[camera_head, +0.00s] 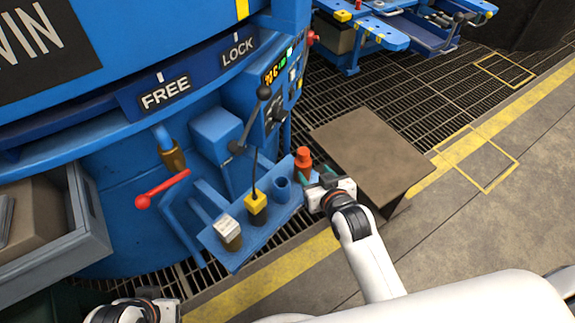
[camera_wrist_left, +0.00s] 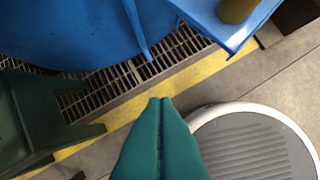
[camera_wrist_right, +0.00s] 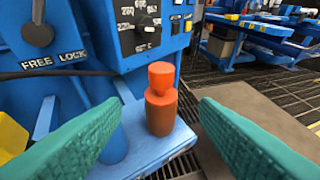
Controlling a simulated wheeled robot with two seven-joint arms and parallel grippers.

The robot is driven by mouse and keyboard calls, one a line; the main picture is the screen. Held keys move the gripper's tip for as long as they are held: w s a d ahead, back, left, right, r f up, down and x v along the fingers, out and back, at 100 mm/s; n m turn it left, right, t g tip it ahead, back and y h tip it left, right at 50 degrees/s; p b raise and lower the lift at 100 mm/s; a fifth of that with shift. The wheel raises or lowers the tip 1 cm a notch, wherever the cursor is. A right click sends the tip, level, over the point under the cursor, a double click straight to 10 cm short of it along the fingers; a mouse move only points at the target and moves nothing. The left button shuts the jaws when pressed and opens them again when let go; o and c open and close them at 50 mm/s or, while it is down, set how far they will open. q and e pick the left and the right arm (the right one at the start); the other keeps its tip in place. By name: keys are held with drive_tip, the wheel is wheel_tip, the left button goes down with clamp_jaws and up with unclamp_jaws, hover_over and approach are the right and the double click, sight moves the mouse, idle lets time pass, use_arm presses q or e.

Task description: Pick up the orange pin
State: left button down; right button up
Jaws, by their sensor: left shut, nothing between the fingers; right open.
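The orange pin (camera_head: 303,160) stands upright at the far right end of a blue shelf (camera_head: 236,253) on the blue machine. In the right wrist view the pin (camera_wrist_right: 161,98) is upright between and beyond the two green fingers. My right gripper (camera_head: 318,184) is open beside the pin; it also shows in the right wrist view (camera_wrist_right: 160,125), with a gap on each side of the pin. My left gripper (camera_wrist_left: 160,105) is shut and empty above the floor, low and away from the shelf. Its fingers are not clear in the head view.
On the same shelf are an empty blue holder (camera_head: 281,189), a yellow-capped pin (camera_head: 256,205) and a white-capped pin (camera_head: 229,231). A black-knobbed lever (camera_head: 250,120) and red handle (camera_head: 160,188) are near. A brown box (camera_head: 370,150) stands right of the right gripper.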

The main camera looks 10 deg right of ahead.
sight(305, 159)
drive_tip(key=x, duration=0.2)
drive_tip(key=b+x, duration=0.1)
drive_tip(key=x, duration=0.1)
drive_tip(key=r+b+x, duration=0.1)
drive_tip(key=x, duration=0.1)
drive_tip(key=shift+w+f, duration=0.1)
drive_tip(key=shift+w, duration=0.35)
drive_tip(key=shift+w+f+b, duration=0.1)
drive_tip(key=shift+w+b, duration=0.1)
drive_tip(key=shift+b, duration=0.15)
drive_tip(key=b+x, duration=0.1)
drive_tip(key=x, duration=0.1)
drive_tip(key=b+x, duration=0.1)
drive_tip(key=x, duration=0.1)
drive_tip(key=shift+w+f, duration=0.2)
drive_tip(key=shift+f, duration=0.15)
drive_tip(key=shift+w, duration=0.2)
use_arm(q)
drive_tip(key=w+d+r+t+h, duration=0.2)
drive_tip(key=w+r+t, duration=0.4)
drive_tip(key=r, duration=0.1)
drive_tip(key=w+d+r+t+h, duration=0.2)
drive_tip(key=w+d+r+t, duration=0.1)
drive_tip(key=w+r+t, duration=0.4)
drive_tip(key=shift+w+d+r+m+t, duration=0.2)
drive_tip(key=shift+d+r+m+t, duration=0.1)
drive_tip(key=shift+m, duration=0.1)
use_arm(e)
drive_tip(key=c, duration=1.2)
